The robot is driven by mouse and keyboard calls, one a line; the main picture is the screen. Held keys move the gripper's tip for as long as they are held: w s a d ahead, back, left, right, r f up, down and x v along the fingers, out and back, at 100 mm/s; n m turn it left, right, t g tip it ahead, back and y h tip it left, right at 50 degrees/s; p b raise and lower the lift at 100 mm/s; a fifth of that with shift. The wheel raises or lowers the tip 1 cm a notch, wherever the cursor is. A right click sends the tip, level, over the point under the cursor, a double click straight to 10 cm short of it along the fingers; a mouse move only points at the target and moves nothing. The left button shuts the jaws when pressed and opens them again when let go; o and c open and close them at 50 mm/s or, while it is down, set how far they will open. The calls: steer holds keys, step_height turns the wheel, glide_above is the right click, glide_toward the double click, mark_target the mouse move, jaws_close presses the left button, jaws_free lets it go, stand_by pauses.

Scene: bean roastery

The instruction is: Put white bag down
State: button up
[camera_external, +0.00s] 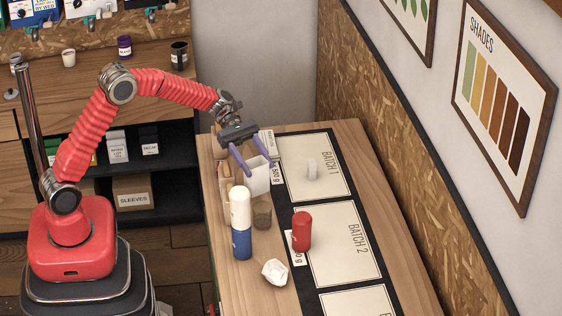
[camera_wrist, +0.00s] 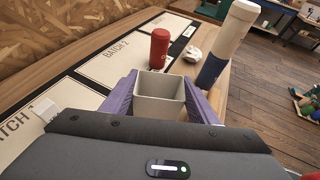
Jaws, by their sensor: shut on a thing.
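My gripper (camera_external: 259,168) is shut on the white bag (camera_external: 257,183), a pale, open-topped, box-shaped bag. One purple finger lies along each side of it. The bag is upright over the left part of the wooden table, left of the BATCH 1 panel (camera_external: 325,189). I cannot tell whether its base touches the table. In the wrist view, the bag (camera_wrist: 160,108) sits between the purple fingers of my gripper (camera_wrist: 160,92), with its opening facing up; its lower part is hidden by the gripper body.
A white-and-blue bottle (camera_external: 241,225) and a dark cup (camera_external: 262,213) stand just in front of the bag. A red canister (camera_external: 301,231), crumpled white paper (camera_external: 275,272) and a small white object (camera_external: 311,169) are nearby. The BATCH 2 panel (camera_external: 345,262) is mostly clear.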

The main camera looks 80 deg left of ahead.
mark_target(256, 176)
steer(key=shift+f, duration=0.5)
steer(key=shift+f, duration=1.9)
steer(key=o, duration=1.1)
steer(key=shift+f, duration=0.1)
steer(key=shift+a, duration=0.1)
steer(key=v, duration=1.2)
